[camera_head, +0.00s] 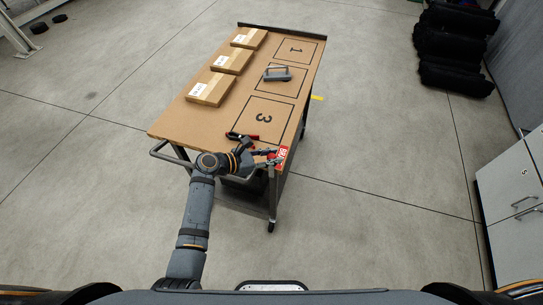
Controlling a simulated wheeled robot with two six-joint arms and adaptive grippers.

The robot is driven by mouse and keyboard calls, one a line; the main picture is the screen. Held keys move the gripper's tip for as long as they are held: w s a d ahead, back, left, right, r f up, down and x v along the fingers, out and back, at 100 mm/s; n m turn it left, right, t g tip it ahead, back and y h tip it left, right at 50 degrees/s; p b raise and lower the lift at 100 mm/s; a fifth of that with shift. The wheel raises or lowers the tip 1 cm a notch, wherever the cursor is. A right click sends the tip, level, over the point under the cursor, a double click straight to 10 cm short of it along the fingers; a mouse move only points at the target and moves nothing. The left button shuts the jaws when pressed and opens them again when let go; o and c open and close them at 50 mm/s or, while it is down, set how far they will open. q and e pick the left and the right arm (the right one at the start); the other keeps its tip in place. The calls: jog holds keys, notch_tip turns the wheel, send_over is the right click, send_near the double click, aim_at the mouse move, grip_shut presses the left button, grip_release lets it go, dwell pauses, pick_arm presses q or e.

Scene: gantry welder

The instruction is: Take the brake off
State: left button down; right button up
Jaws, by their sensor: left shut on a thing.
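A wheeled cart (165,127) with a brown top stands in front of me. At its near right corner is a small red brake part with white lettering (282,154). My left arm reaches up from below, and my left gripper (270,155) is at this corner, touching or right beside the red part. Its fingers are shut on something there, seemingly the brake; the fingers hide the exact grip. My right gripper is not in view.
Several cardboard boxes (211,89) lie along the cart's left side. A grey handled tool (277,74) lies in the middle marked square. A red and black tool (241,137) lies near the front edge. Black bundles (455,45) and grey cabinets (510,190) are at right.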

pick_arm(q)
jog(key=shift+f, duration=0.1)
jog(key=a+n+h+b, duration=0.1)
jog(key=a+b, duration=0.1)
jog(key=w+a+f+n+h+b, duration=0.1)
jog(key=a+b, duration=0.1)
jog(key=w+a+n+h+b, duration=0.1)
jog(key=a+h+b, duration=0.1)
jog(key=shift+f+t, duration=0.3)
jog(key=shift+f, duration=0.1)
jog(key=shift+r, duration=0.15)
jog(key=c, duration=1.1)
grip_release()
jog(key=shift+o, duration=0.3)
